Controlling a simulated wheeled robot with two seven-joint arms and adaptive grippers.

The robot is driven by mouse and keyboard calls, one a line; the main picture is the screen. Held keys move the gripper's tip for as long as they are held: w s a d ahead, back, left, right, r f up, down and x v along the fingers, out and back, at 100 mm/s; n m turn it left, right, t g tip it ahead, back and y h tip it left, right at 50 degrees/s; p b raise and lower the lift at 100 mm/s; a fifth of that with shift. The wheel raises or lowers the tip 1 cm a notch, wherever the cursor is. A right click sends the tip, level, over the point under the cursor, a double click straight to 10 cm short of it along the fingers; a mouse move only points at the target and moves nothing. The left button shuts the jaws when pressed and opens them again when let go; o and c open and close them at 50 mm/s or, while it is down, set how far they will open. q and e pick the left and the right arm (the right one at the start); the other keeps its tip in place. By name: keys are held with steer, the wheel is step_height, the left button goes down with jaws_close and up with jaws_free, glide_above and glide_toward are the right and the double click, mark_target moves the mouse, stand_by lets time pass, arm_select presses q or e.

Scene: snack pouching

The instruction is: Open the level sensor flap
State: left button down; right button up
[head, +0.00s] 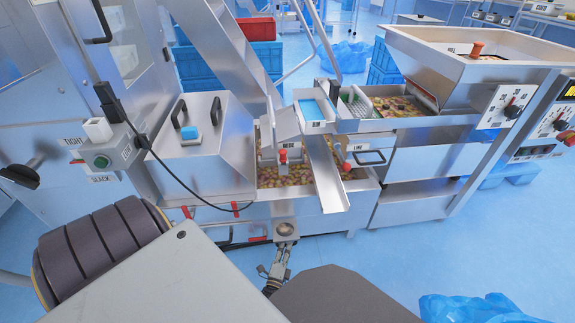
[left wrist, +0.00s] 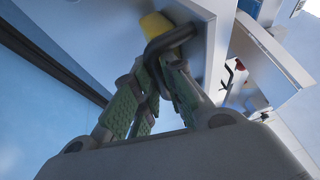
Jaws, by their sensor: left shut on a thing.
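My left gripper (head: 284,246) reaches up to a small metal box (head: 285,229) with a round disc, low on the front of the machine. In the left wrist view, the green-padded fingers of the left gripper (left wrist: 157,72) are shut on a black loop handle (left wrist: 168,42). The handle stands against a grey metal panel (left wrist: 213,45), which seems to be the flap. A yellow knob (left wrist: 154,24) sits behind the handle. I cannot tell whether the flap is ajar, and its hinge is hidden. My right gripper is out of view.
The steel hopper trough (head: 270,176) holding snacks is just above the gripper, with a sloping chute (head: 326,175) over it. A blue bag (head: 485,308) lies at lower right.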

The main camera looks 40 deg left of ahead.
arm_select(q)
steer(key=shift+a+f+b, duration=0.2)
steer(key=shift+f+b, duration=0.15)
steer(key=shift+f, duration=0.15)
steer(key=shift+a+f+b, duration=0.2)
steer(key=shift+f+b, duration=0.1)
steer(key=shift+f, duration=0.2)
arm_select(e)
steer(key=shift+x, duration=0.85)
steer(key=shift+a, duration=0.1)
arm_select(q)
steer(key=shift+a+f, duration=0.1)
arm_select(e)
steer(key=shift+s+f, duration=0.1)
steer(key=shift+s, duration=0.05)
arm_select(q)
steer(key=c, duration=1.5)
jaws_free()
steer(key=shift+w, duration=0.1)
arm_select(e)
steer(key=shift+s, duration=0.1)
arm_select(q)
steer(key=shift+r, duration=0.2)
steer(key=shift+r, duration=0.1)
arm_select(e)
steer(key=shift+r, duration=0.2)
